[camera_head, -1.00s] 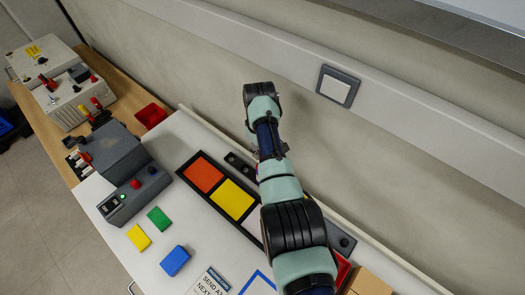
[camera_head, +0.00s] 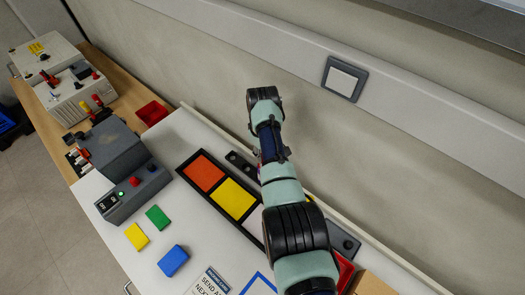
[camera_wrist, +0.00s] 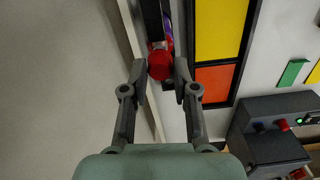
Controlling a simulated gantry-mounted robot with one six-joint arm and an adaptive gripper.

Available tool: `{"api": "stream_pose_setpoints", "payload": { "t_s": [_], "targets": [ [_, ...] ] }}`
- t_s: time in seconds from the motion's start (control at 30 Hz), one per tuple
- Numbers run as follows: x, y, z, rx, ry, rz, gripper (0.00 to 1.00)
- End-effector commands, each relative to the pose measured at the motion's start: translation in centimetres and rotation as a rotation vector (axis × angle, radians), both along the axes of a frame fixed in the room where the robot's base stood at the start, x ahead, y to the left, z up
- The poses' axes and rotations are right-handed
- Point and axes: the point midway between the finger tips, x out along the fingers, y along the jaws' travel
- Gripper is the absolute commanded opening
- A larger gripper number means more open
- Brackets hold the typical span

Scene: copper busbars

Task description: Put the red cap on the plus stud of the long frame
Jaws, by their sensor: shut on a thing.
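The red cap (camera_wrist: 160,65) is between the fingertips of my gripper (camera_wrist: 160,76) in the wrist view, and the gripper is shut on it. Behind the cap, a dark narrow bar (camera_wrist: 152,14) with a purple and pale part runs away along the table's wall side. I cannot tell whether the cap touches it. In the head view, a dark strip (camera_head: 238,161) with round spots lies along the wall, partly hidden by my arm. I cannot tell whether it is the long frame, and no plus mark is readable. The arm hides the cap and fingertips there.
A black-framed panel with orange (camera_head: 204,175) and yellow (camera_head: 233,200) fields lies beside my arm. A grey control box (camera_head: 133,190), loose green (camera_head: 157,217), yellow (camera_head: 137,236) and blue (camera_head: 173,261) blocks, and a red bin (camera_head: 152,113) are left. The wall rises behind.

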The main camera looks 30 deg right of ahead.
Motion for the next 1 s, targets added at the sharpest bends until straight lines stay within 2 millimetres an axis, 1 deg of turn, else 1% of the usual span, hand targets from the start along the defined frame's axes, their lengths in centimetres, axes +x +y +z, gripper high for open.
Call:
{"api": "stream_pose_setpoints", "payload": {
  "t_s": [0.47, 0.9, 1.0],
  "targets": [
    [-0.1, 0.0, -0.3, 0.001, 0.001, 0.0, 0.06],
    [-0.1, 0.0, -3.0, 0.0, 0.0, 0.0, 0.06],
    [-0.1, 0.0, -3.2, 0.0, 0.0, 0.0, 0.06]
  ]
}}
